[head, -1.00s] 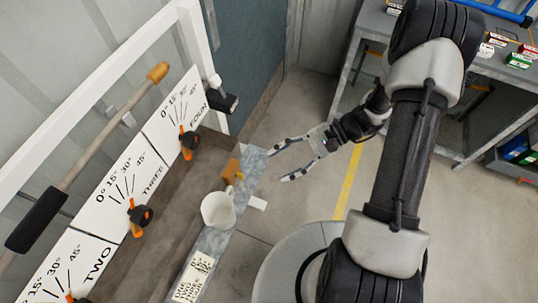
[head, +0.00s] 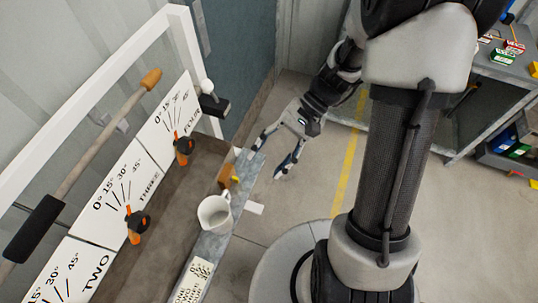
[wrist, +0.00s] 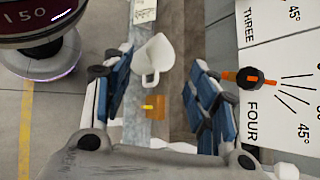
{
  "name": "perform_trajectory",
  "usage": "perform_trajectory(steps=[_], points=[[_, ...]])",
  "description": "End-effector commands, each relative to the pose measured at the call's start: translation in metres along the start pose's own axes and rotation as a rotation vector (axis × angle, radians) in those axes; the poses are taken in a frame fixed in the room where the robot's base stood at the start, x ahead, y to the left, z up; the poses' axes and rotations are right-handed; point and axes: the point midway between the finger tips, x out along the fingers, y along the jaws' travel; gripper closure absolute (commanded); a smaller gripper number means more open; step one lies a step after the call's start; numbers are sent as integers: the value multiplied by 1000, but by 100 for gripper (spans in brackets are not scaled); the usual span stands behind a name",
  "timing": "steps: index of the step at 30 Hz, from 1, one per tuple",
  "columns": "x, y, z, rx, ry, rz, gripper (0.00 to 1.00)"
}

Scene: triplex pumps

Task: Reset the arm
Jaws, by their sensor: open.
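My gripper (head: 268,163) is open and empty in the head view, just right of the far end of the grey ledge (head: 205,246). In the wrist view its two blue-padded fingers (wrist: 158,95) stand wide apart. Between them, farther off, show a white mug (wrist: 155,60) and a small orange block with a yellow part (wrist: 153,106). In the head view the white mug (head: 214,214) stands on the ledge, with the orange block (head: 227,176) beyond it. My arm reaches down from the upper right.
Dial panels with orange-and-black knobs (head: 137,222) line the left, beside a white frame (head: 90,95) and a long-handled lever (head: 95,150). A grey bench (head: 500,65) with small boxes stands at upper right. Open floor with a yellow line (head: 348,165) lies right of the ledge.

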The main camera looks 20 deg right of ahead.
Motion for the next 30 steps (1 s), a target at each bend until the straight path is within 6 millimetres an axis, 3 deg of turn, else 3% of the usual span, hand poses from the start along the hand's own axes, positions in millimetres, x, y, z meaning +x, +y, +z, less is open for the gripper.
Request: perform_trajectory(steps=[14,22,30], points=[[-4,-2,6,-23,21,20,47],[-40,-5,59,-226,232,208,47],[-75,4,113,-465,527,397,47]])
